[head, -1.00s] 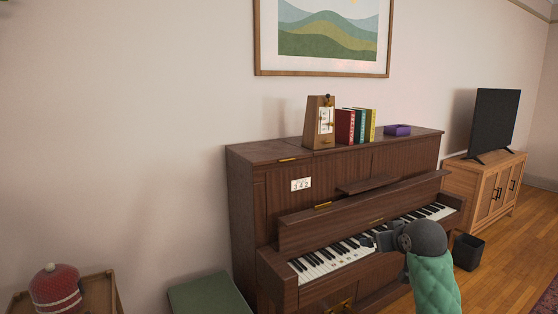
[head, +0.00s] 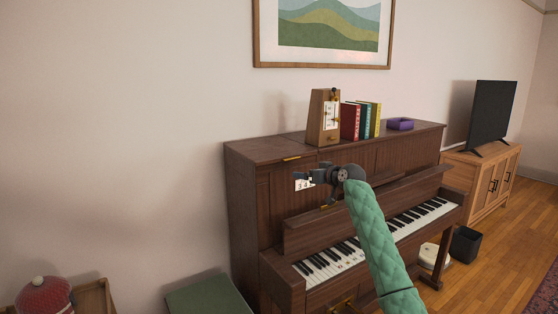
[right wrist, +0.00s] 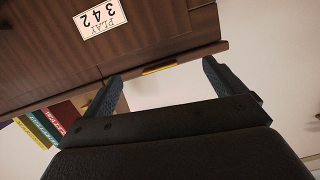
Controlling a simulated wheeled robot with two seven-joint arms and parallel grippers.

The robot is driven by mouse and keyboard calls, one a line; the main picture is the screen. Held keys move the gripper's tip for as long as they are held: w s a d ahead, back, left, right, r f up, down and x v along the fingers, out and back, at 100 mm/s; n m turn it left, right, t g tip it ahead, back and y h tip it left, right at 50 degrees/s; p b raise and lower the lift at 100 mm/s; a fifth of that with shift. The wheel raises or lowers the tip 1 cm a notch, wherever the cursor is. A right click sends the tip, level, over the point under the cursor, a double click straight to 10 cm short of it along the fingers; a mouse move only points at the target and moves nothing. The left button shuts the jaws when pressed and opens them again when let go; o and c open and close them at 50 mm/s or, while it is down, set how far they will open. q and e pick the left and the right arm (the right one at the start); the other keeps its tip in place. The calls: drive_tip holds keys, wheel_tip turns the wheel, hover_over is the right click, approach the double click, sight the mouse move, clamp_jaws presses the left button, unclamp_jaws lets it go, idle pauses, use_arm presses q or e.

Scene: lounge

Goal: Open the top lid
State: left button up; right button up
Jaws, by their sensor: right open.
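The brown upright piano (head: 245,195) stands against the wall. Its top lid (head: 258,148) lies flat and closed, with a brass handle (head: 291,158) on its front edge. In the right wrist view, the handle (right wrist: 160,68) shows at the lid's edge, apart from my fingers. My right gripper (head: 308,175) is open and empty, in front of the upper panel, below the handle; its fingers (right wrist: 158,85) show spread in the wrist view. It partly covers the white number card (right wrist: 101,18). My left gripper is not in view.
A wooden metronome (head: 323,118), several books (head: 350,122) and a purple tray (head: 400,124) stand on the piano top. The keyboard (head: 335,260) is uncovered below. A green bench (head: 205,296) is at the front left. A black bin (head: 466,245) stands at right.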

sight(293, 159)
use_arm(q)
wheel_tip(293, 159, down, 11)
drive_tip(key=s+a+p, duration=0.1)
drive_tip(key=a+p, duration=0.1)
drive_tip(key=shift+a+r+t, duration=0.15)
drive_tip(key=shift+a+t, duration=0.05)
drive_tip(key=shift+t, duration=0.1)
use_arm(e)
drive_tip(key=w+a, duration=0.2)
drive_tip(key=w, duration=0.1)
drive_tip(key=w+a+r+t, duration=0.1)
drive_tip(key=w+a, duration=0.1)
drive_tip(key=w, duration=0.1)
drive_tip(key=w+a+t+y, duration=0.1)
drive_tip(key=w, duration=0.2)
drive_tip(key=shift+w+a+r+n, duration=0.2)
drive_tip(key=shift+w+a+n, duration=0.2)
drive_tip(key=c, duration=1.4)
use_arm(q)
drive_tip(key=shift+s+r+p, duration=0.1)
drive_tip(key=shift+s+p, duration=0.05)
drive_tip(key=shift+p, duration=0.2)
use_arm(e)
drive_tip(key=shift+r, duration=0.15)
